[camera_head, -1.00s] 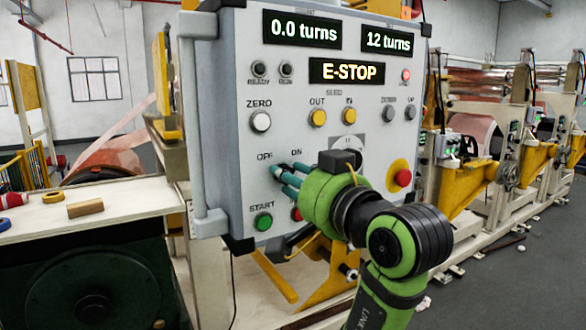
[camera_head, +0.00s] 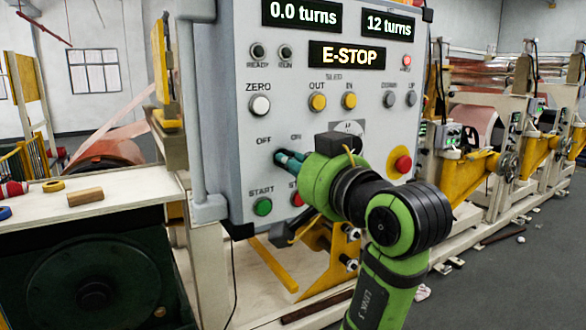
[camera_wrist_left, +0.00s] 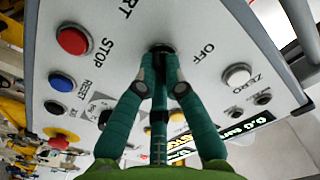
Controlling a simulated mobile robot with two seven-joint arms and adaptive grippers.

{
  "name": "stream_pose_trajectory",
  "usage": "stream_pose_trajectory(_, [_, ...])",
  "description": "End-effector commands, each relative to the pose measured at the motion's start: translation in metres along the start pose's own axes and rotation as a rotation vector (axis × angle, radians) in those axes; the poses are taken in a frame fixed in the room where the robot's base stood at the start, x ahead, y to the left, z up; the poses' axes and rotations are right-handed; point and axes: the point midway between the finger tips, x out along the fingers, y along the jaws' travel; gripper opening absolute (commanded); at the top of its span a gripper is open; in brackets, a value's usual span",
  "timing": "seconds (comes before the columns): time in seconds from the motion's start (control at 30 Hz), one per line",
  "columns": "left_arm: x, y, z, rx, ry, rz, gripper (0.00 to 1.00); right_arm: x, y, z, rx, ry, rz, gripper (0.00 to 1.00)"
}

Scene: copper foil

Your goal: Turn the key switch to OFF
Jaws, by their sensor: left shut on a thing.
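The key switch (camera_wrist_left: 160,49) is on the grey control panel (camera_head: 225,130), below the OFF and ON labels. In the left wrist view its dark body shows between my fingertips; its key and pointing direction are mostly hidden. My left gripper (camera_head: 282,158) reaches it from the right in the head view, with its teal fingers at the panel face. In the left wrist view the left gripper (camera_wrist_left: 160,68) is shut on the key switch, one finger on each side. The panel's display (camera_head: 347,56) reads E-STOP. My right gripper is not in view.
Close to the fingers are the green START button (camera_head: 263,206) and a red button (camera_head: 297,199), partly covered by my arm. A red emergency button (camera_head: 403,164) on a yellow plate is to the right. A white bench (camera_head: 120,196) holds tape rolls and a wooden block.

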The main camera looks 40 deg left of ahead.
Motion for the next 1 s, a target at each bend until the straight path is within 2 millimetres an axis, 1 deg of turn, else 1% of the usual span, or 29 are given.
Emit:
stream_pose_trajectory(0.03, [-0.001, 0.002, 0.003, -0.034, 0.0, 0.002, 0.0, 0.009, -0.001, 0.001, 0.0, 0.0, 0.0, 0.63])
stream_pose_trajectory(0.17, [-0.001, 0.002, 0.004, -0.133, 0.001, 0.003, 0.0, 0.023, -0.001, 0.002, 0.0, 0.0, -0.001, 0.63])
stream_pose_trajectory(0.5, [-0.001, 0.001, 0.002, -0.452, 0.002, 0.003, 0.0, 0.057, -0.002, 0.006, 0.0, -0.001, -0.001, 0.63])
stream_pose_trajectory(0.7, [-0.001, 0.0, 0.001, -0.633, 0.003, 0.001, 0.0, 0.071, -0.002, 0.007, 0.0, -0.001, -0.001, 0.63])
stream_pose_trajectory(1.0, [-0.001, -0.001, -0.002, -0.846, 0.004, 0.001, 0.0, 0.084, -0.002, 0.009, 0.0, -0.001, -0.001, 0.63])
